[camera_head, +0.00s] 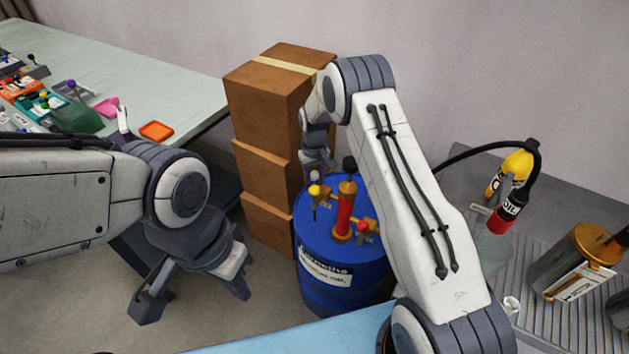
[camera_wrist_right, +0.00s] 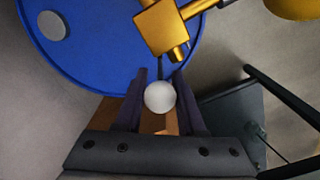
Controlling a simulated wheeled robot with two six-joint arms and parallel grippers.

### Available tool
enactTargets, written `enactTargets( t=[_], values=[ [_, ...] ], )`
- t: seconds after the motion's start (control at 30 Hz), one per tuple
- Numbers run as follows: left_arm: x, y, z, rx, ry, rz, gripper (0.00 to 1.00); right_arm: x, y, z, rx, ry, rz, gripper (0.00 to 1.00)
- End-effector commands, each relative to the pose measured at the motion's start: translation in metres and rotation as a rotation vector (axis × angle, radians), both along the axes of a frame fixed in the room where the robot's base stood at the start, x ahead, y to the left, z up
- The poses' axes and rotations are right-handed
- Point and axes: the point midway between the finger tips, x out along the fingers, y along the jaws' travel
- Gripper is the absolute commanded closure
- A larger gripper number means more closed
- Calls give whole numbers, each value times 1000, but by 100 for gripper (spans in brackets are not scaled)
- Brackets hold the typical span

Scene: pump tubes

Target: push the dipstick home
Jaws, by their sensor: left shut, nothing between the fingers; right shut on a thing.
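A red pump tube (camera_head: 344,212) with brass fittings stands on top of a blue drum (camera_head: 345,270). In the right wrist view, a round white knob (camera_wrist_right: 160,97), seemingly the dipstick's top, sits between the fingers of my right gripper (camera_wrist_right: 158,95). A dark rod shows just beyond it, beside a brass block (camera_wrist_right: 165,30). In the head view my right gripper (camera_head: 318,163) is behind and above the drum, partly hidden; the rod's depth cannot be told. My left gripper (camera_head: 196,300) is empty, pointing down over the floor left of the drum.
Stacked brown boxes (camera_head: 268,130) stand behind the drum. A table (camera_head: 150,80) with small coloured parts is at the back left. At right, a grey bench (camera_head: 580,190) carries a yellow-and-red oil bottle (camera_head: 510,190) and metal cans (camera_head: 572,262). The floor around my left gripper is clear.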

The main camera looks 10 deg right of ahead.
Motion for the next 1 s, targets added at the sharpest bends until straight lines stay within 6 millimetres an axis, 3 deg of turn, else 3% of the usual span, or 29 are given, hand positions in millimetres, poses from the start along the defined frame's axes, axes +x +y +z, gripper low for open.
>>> enactTargets(
  t=[0.17,0.4,0.77,0.8,0.83,1.0],
  values=[
    [0,0,-12,0,0,0,100,-1,0,-19,-1,4,0,100],
    [0,0,-40,0,0,0,100,-1,0,-67,-1,4,0,100],
    [0,0,-40,0,0,0,100,-1,0,-70,-1,3,0,100],
    [0,0,-40,0,0,0,100,-1,0,-70,-1,3,0,46],
    [0,0,-40,0,0,0,100,-1,0,-70,-1,3,0,35],
    [0,0,-40,0,0,0,100,0,0,-70,0,1,0,35]
  ],
)
